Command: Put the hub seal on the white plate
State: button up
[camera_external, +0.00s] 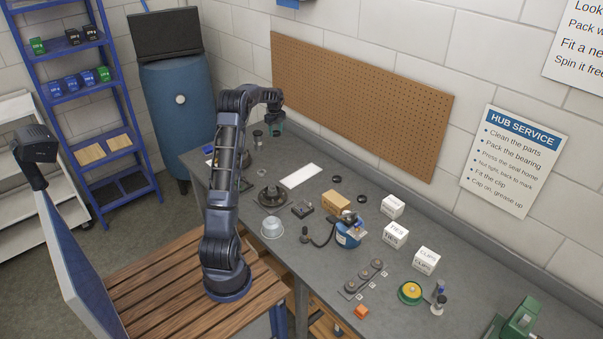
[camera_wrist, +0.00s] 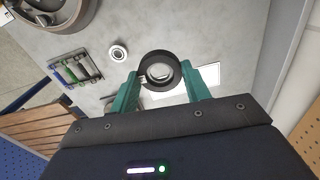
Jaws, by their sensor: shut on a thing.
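The hub seal is a thick black ring (camera_wrist: 177,74) held between the green fingers of my gripper (camera_wrist: 160,80) in the wrist view. The ring's hole faces the camera, with pale surface showing through it. In the external view my gripper (camera_external: 276,128) is raised above the back left of the bench; the ring cannot be made out clearly there. The white plate (camera_external: 300,176) lies flat on the bench, to the right of and below my gripper in the picture. In the wrist view white patches of the plate (camera_wrist: 172,101) show behind the ring and fingers, partly hidden.
Two dark rings lie further right, one beside a cardboard box (camera_external: 335,202). A pegboard (camera_external: 360,100) backs the bench.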

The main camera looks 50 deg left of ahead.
send_over(302, 175)
jog(key=shift+n, duration=0.3)
notch_tip(302, 175, down, 20)
jog(key=shift+s+r, duration=0.15)
jog(key=shift+r, duration=0.1)
jog(key=shift+f, duration=0.1)
jog(key=o, duration=1)
jog(key=shift+c, duration=0.2)
